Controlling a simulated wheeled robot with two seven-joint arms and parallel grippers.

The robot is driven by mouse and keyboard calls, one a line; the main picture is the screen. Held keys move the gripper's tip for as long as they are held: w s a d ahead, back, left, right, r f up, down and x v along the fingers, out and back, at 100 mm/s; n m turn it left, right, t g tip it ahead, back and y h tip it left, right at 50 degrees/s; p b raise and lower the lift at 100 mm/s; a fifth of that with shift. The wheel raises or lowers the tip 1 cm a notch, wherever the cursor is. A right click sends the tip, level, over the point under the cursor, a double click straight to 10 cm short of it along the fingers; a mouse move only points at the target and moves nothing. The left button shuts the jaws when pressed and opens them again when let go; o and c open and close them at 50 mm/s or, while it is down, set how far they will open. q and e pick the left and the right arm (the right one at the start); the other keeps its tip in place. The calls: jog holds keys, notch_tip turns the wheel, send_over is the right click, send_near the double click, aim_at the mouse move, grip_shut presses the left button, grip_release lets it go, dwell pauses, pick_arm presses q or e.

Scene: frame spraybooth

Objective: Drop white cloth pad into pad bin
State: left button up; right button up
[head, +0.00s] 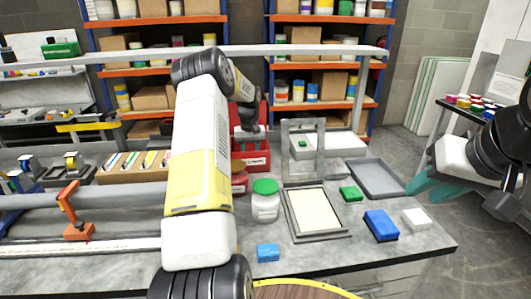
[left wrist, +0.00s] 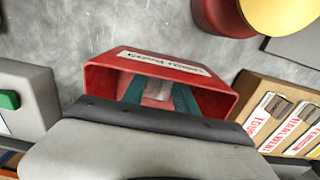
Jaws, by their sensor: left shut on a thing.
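The red pad bin (head: 251,160) stands at the back of the bench, and its labelled wall also shows in the left wrist view (left wrist: 105,75). My left gripper (left wrist: 158,98) points down into the bin's mouth, its teal fingers shut on a small whitish pad (left wrist: 158,91). The fingers and the bin wall partly hide this pad. Another white block or pad (head: 416,219) lies at the right front of the bench. My right gripper (head: 436,186) is at the right, off the bench edge, with its teal fingers apart and empty.
A green-lidded jar (head: 265,201), a framed panel (head: 313,210), a green block (head: 351,193), a blue block (head: 381,225) and a grey tray (head: 375,178) stand on the bench. A cardboard box with labelled tools (head: 133,167) is left of the bin. A rail crosses above.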

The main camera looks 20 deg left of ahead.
pick_arm(q)
jog(key=shift+f, duration=0.15)
jog(key=o, duration=1.2)
